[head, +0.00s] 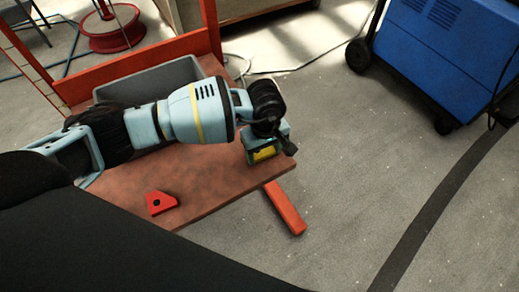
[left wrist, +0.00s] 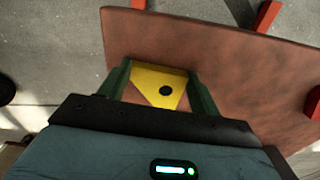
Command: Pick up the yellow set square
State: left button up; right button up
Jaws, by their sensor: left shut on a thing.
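The yellow set square (left wrist: 157,83) is a flat yellow piece with cut corners and a dark round hole. In the left wrist view it sits between the two green fingers of my left gripper (left wrist: 160,88), which is shut on it. In the head view a small part of the yellow set square (head: 264,154) shows below my left gripper (head: 266,150), near the right edge of the brown bench top (head: 225,185). The gripper hides the rest of it. I cannot tell whether it touches the bench. My right gripper does not show.
A red piece (head: 161,203) with a dark hole lies at the bench's front. A grey bin (head: 150,80) stands at the bench's back, by a red frame. A red bar (head: 285,208) juts out beside the bench. A blue wheeled machine (head: 435,50) stands at right; the floor between is clear.

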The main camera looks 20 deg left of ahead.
aim_at(261, 156)
pick_arm(q)
jog(key=shift+r, duration=0.5)
jog(key=r, duration=0.2)
jog(key=p, duration=0.1)
jog(key=shift+s+a+r, duration=0.25)
jog(key=shift+s+r, duration=0.05)
jog(key=shift+r, duration=0.1)
jog(key=s+a, duration=0.2)
jog(key=s, duration=0.2)
jog(key=s+a+p, duration=0.1)
jog(key=s+a, duration=0.2)
jog(key=s, duration=0.2)
jog(key=s+a+r, duration=0.1)
jog(key=s+a, duration=0.1)
jog(key=s, duration=0.2)
jog(key=shift+s+a+r, duration=0.1)
jog(key=shift+s+a, duration=0.05)
jog(key=shift+a, duration=0.05)
jog(key=shift+r, duration=0.1)
